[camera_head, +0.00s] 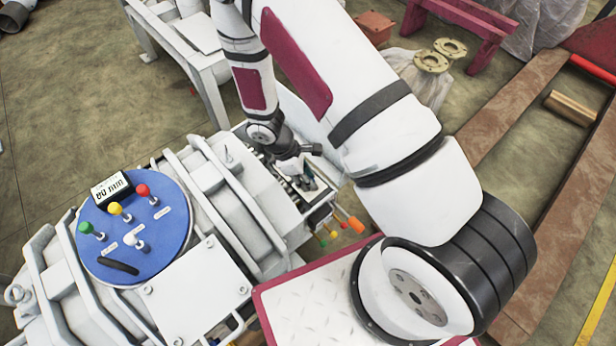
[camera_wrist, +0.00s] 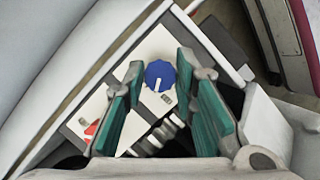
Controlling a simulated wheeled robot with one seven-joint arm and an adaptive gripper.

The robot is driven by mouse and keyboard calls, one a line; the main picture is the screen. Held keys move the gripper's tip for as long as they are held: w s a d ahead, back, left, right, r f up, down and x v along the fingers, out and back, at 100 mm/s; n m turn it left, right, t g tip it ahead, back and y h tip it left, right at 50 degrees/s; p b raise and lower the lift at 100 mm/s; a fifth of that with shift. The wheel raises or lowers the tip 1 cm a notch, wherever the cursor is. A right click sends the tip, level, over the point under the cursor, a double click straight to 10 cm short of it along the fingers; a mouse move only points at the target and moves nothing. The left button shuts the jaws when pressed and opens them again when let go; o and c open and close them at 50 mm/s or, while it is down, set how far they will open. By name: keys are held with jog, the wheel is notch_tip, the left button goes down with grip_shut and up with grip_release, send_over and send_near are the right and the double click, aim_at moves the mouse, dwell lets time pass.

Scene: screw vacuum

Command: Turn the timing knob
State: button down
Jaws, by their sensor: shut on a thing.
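The timing knob (camera_wrist: 160,75) is a round blue knob with a white pointer line, set on a white panel (camera_wrist: 162,45) in the wrist view. My gripper (camera_wrist: 160,70) has its teal-padded fingers on either side of the knob, with the tips closed on it. The knob's blue face stays visible between the fingertips. The pointer line runs down and slightly left in the picture. In the head view my gripper (camera_head: 306,180) reaches into the narrow bay on the right side of the grey machine. I cannot make out the knob there.
A blue round panel (camera_head: 165,235) with coloured levers and a small display (camera_head: 110,188) sits on the machine's left part. A red switch (camera_wrist: 92,128) and pale ribbed parts (camera_wrist: 160,135) lie near the fingers. Machine walls close in on both sides.

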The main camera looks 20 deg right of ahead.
jog(key=c, duration=1.3)
grip_release()
jog(key=shift+r, duration=0.15)
jog(key=v, duration=1.1)
jog(key=shift+a+r, duration=0.2)
jog(key=shift+r, duration=0.1)
jog(key=shift+w, duration=0.1)
